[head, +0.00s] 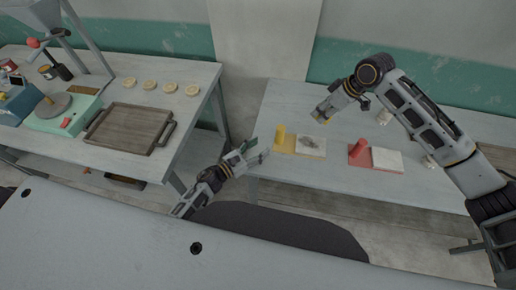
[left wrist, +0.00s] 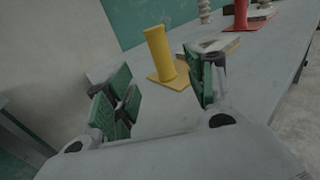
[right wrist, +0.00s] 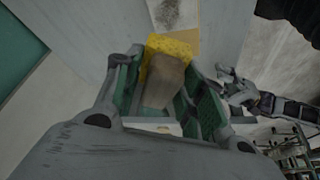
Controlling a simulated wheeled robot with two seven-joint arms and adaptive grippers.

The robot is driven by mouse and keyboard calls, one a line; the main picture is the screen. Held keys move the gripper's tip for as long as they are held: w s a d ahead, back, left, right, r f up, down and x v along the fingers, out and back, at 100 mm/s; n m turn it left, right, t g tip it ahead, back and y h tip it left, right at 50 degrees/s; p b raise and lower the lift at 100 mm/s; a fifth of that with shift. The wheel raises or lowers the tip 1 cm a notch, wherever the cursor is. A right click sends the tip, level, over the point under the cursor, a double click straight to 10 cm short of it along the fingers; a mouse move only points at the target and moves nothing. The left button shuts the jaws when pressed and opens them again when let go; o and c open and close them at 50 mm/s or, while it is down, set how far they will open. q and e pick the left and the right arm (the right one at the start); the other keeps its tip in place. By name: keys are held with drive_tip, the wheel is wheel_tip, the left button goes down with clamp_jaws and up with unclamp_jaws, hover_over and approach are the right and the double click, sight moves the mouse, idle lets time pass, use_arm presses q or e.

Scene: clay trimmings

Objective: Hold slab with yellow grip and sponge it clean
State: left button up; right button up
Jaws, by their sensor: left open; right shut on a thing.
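The slab (head: 311,146), pale with a dark smudge on its face, lies on the right table beside the upright yellow grip (head: 280,137). In the left wrist view the yellow grip (left wrist: 158,55) stands on a flat yellow base ahead of my left gripper (left wrist: 163,85). That gripper (head: 256,151) is open and empty at the table's front edge, left of the grip and apart from it. My right gripper (right wrist: 165,88) is shut on the brown back of a yellow sponge (right wrist: 171,44). It holds the sponge above the table, near the slab's far right; the smudged slab (right wrist: 173,14) shows past it.
A red grip (head: 359,150) with a clean white slab (head: 387,160) stands to the right. Small pale objects (head: 384,117) are beyond it. The left table holds a wooden tray (head: 131,128), several pale discs (head: 149,86) and a green wheel unit (head: 62,110). A gap separates the tables.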

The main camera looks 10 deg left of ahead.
sight(277, 136)
use_arm(q)
drive_tip(key=shift+w, duration=0.1)
drive_tip(key=shift+x, duration=5.9)
clamp_jaws()
